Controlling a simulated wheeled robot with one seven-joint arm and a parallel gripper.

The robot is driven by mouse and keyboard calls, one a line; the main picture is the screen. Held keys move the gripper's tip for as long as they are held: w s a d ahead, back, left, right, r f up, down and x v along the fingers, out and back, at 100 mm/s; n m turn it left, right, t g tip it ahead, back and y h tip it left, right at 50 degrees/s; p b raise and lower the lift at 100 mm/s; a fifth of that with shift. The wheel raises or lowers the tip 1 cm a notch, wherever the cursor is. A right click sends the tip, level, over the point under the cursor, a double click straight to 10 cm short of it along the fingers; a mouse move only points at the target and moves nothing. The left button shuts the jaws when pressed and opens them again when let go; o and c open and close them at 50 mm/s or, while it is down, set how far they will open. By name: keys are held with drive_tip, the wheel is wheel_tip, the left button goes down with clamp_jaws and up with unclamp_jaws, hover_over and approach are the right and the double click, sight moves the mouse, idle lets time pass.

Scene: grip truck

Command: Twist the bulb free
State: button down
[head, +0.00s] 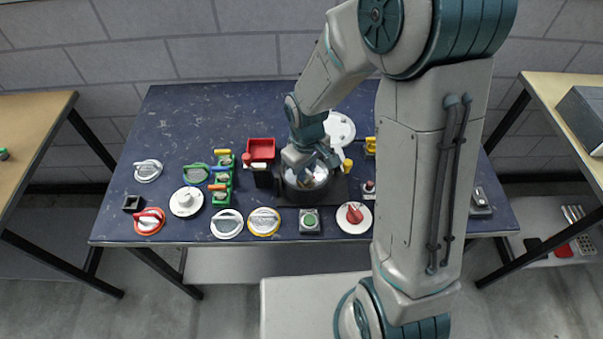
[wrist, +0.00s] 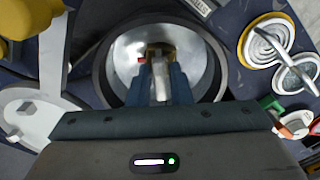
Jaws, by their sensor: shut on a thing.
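The lamp is a round black housing with a shiny reflector bowl. It stands on the blue table in the head view (head: 316,195) and fills the upper middle of the wrist view (wrist: 205,75). My gripper (head: 306,166) reaches down into the bowl from above. In the wrist view my two blue-grey fingers (wrist: 160,72) are shut on the bulb at the bowl's centre. Only a pale strip of the bulb (wrist: 160,88) shows between them, with a brassy part beyond the tips. The fingers hide most of the bulb, and I cannot tell whether it still sits in its socket.
Close by stand a red bin (head: 261,149), a green rack (head: 221,186) with coloured-handled pieces, and a white round plate (head: 340,129). Several dials and a green-button box (head: 309,221) line the front edge. The table's back left is clear.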

drive_tip(key=n+p, duration=0.1)
drive_tip(key=n, duration=0.3)
drive_tip(key=shift+r, duration=0.1)
drive_tip(key=n+p, duration=0.2)
drive_tip(key=n, duration=0.2)
drive_tip(key=n+p, duration=0.3)
drive_tip(key=n, duration=0.2)
drive_tip(key=shift+s, duration=0.1)
drive_tip(key=shift+n, duration=0.5)
drive_tip(key=c, duration=1.4)
unclamp_jaws()
wheel_tip(320, 180, up, 8)
drive_tip(key=p, duration=0.7)
drive_tip(key=shift+f, duration=0.25)
